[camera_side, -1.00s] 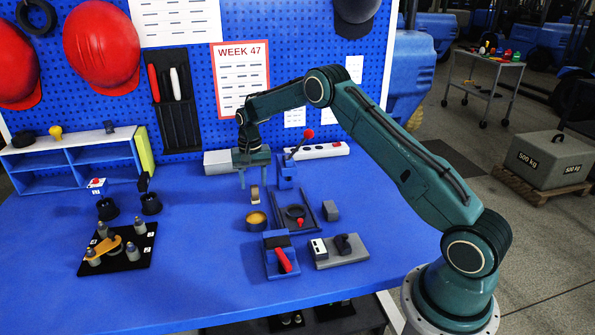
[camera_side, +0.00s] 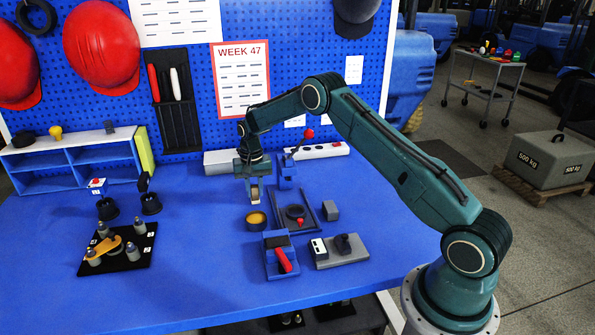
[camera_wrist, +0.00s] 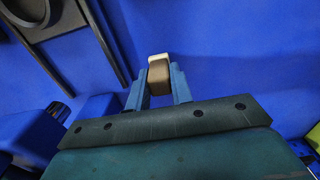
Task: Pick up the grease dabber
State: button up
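The grease dabber (camera_side: 255,195) is a small block with a brown part and a pale cream end. In the side view it is low between my gripper's fingers, just behind the grease tin (camera_side: 256,220), a short dark-rimmed pot with yellow content. In the wrist view the dabber (camera_wrist: 159,76) is between the two blue fingertips, which press close on both its sides. My gripper (camera_side: 254,190) points down and is shut on it, at about table height. I cannot tell whether the dabber still touches the table.
To the right are a dark tray (camera_side: 315,222) with a ring, a blue fixture with a red-knobbed lever (camera_side: 287,175), and a grey block (camera_side: 330,210). In front are a blue fixture with a red handle (camera_side: 281,267) and a grey plate (camera_side: 345,257).

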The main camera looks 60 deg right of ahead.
aim_at(254, 186)
grip_shut()
notch_tip(254, 186, up, 20)
dwell(0.8)
dwell(0.4)
